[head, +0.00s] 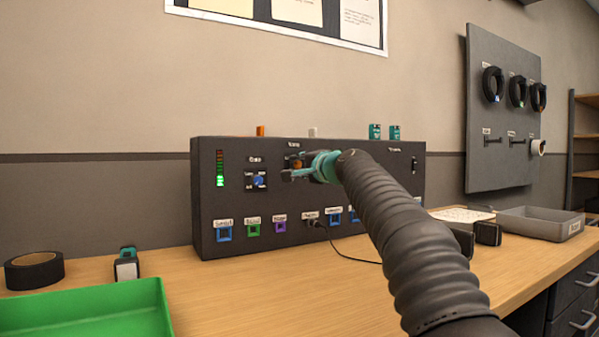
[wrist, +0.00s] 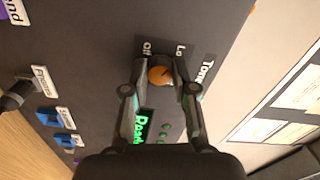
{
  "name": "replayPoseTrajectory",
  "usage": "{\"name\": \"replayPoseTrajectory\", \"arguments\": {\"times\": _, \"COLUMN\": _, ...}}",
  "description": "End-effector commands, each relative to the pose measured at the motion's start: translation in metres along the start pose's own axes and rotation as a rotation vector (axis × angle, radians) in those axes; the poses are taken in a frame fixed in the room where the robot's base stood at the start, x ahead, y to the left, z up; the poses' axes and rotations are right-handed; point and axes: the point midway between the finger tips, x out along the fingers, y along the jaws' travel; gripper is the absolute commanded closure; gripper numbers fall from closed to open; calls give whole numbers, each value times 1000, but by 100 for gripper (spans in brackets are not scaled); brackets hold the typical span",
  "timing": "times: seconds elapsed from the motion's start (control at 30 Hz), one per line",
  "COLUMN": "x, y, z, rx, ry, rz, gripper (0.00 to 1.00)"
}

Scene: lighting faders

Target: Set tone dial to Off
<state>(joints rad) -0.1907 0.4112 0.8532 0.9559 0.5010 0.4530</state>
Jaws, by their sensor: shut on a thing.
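The tone dial (wrist: 161,76) is a round orange knob with a dark mark on its face, on the front of a dark panel (head: 228,180). In the wrist view the labels "Off" and "Lo" are printed beside it, and a "Tone" label (wrist: 208,73) lies to its right. My gripper (wrist: 161,72) is shut on the dial, with one finger on each side. In the head view my gripper (head: 290,174) is at the panel's upper middle, and a bit of the orange dial (head: 295,163) shows behind it. I cannot tell which label the mark points to.
A blue dial (head: 258,180) sits left of my gripper on the panel, beside a lit level meter (head: 220,168). Coloured sockets and a plugged cable (head: 345,257) are below. A green tray (head: 95,312), black tape roll (head: 34,270) and grey tray (head: 540,222) stand on the bench.

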Motion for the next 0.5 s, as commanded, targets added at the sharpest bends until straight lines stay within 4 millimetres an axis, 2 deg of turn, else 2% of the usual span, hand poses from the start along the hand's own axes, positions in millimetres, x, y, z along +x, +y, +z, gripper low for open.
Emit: {"name": "replayPoseTrajectory", "arguments": {"times": 0.5, "x": 0, "y": 3, "z": 0, "rx": -490, "ry": 0, "rz": -1, "gripper": 100}}
